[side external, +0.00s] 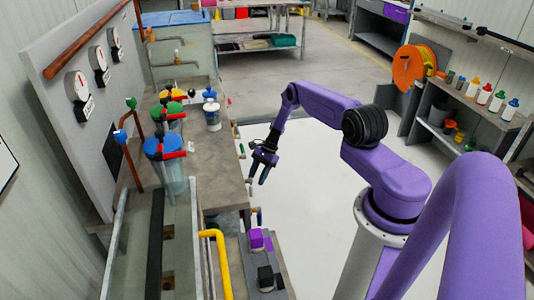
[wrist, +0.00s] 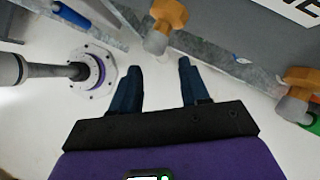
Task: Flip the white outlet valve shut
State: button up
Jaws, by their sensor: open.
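I cannot clearly pick out a white outlet valve in either view. In the wrist view, an orange knob on a metal stem (wrist: 168,16) stands at the top, just beyond my fingers, and a second orange knob (wrist: 303,78) is at the right edge. My gripper (wrist: 159,68) is open, with two dark blue fingers apart and nothing between them. In the side view, my gripper (side external: 262,168) hangs right of the bench edge, over the white floor, apart from the pumps. A blue-topped pump (side external: 166,148) with red handles stands on the bench to its left.
A grey panel with white gauges (side external: 77,86) stands behind the pumps. A white and blue vessel (side external: 212,115) is on the bench. A yellow pipe (side external: 222,262) and purple and black blocks (side external: 256,240) are below. The floor (side external: 305,190) right of my gripper is clear.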

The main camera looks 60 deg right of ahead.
jog(key=v, duration=1)
jog(key=shift+d+r, duration=0.2)
jog(key=shift+r, duration=0.1)
jog(key=w+a+r+n+g+h, duration=0.25)
jog(key=a+r+n, duration=0.75)
jog(key=a+r, duration=0.7)
jog(key=s+a+r+n+h, duration=0.1)
jog(key=s+a+r+n, duration=0.35)
jog(key=a, duration=0.25)
jog(key=s+a+r+n+h, duration=0.1)
jog(key=s+a+r+n, duration=0.35)
jog(key=a, duration=0.35)
jog(key=s+a+r+n, duration=0.1)
jog(key=s+r+n, duration=0.15)
jog(key=s, duration=0.35)
jog(key=s+a+r+n+h, duration=0.1)
jog(key=s+a+n, duration=0.1)
jog(key=s+n, duration=0.3)
jog(key=s+a+r+n, duration=0.1)
jog(key=s+r+n, duration=0.1)
jog(key=s, duration=0.5)
jog(key=s+d+f+n+t, duration=0.1)
jog(key=s+d+n, duration=0.2)
jog(key=s, duration=0.4)
jog(key=shift+n+h, duration=0.45)
jog(key=shift+n, duration=0.2)
